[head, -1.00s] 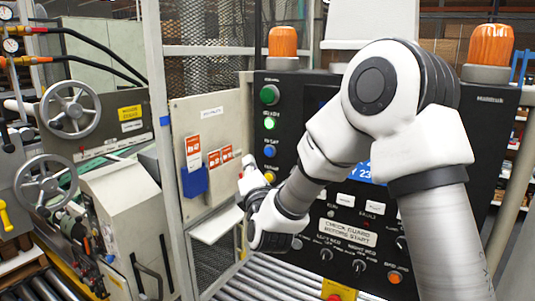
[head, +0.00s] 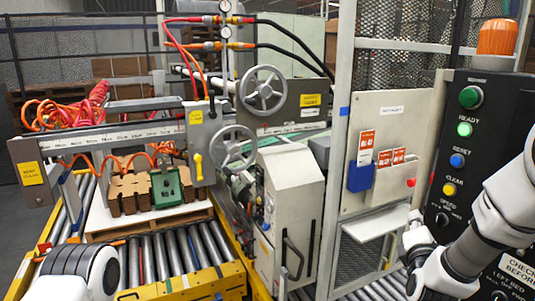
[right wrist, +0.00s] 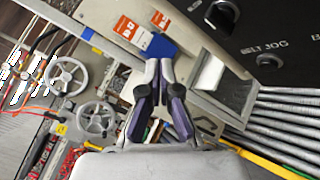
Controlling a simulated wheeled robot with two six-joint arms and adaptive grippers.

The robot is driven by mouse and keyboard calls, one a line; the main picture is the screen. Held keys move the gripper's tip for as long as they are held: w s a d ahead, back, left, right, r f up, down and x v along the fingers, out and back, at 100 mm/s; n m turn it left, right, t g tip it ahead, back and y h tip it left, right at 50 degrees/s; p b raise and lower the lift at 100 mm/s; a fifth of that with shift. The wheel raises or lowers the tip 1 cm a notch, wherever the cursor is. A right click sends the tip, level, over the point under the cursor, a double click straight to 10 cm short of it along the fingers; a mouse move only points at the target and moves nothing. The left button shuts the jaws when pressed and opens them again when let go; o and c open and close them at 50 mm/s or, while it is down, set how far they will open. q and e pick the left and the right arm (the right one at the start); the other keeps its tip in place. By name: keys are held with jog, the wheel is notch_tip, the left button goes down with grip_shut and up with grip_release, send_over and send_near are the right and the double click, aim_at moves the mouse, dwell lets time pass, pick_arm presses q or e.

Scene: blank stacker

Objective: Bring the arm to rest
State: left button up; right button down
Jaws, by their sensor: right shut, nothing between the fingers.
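My white and grey right arm comes in from the right edge of the head view, in front of the black control panel (head: 467,125). My right gripper (head: 415,236) is small there, near the panel's left side and the grey shelf under the tag board. In the right wrist view the right gripper (right wrist: 160,72) has its two dark fingers together with nothing between them. The blue tag holder (right wrist: 158,47) shows behind the fingertips. A white and black part of my left arm shows at the bottom left of the head view; the left gripper is out of view.
The tag board (head: 398,150) with red tags stands left of the panel. A machine with two handwheels (head: 263,88) is mid-picture. Brown blanks (head: 125,193) and a green block (head: 167,187) sit on a pallet (head: 150,219) over rollers. An orange beacon (head: 497,37) tops the panel.

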jog(key=s+a+f+g+y+b, duration=0.1)
jog(key=s+a+f+g, duration=0.3)
jog(key=f, duration=0.8)
jog(key=s+f+m+g+y+b, duration=0.15)
jog(key=s+f, duration=0.35)
jog(key=f, duration=0.8)
jog(key=s+a+f+g+y+b, duration=0.1)
jog(key=s+a+f+g+y, duration=0.3)
jog(key=f, duration=0.8)
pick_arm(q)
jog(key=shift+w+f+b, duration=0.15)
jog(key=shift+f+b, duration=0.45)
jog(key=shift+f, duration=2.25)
pick_arm(e)
jog(key=s+a+f+m+g, duration=0.1)
jog(key=s+f+m+g, duration=0.3)
jog(key=s+m, duration=0.6)
jog(key=s+a+f+m+g, duration=0.2)
jog(key=s+f+m+g, duration=0.2)
jog(key=s+m, duration=0.6)
jog(key=shift+s+a+f, duration=0.2)
jog(key=shift+s+f, duration=0.95)
jog(key=shift+s, duration=0.65)
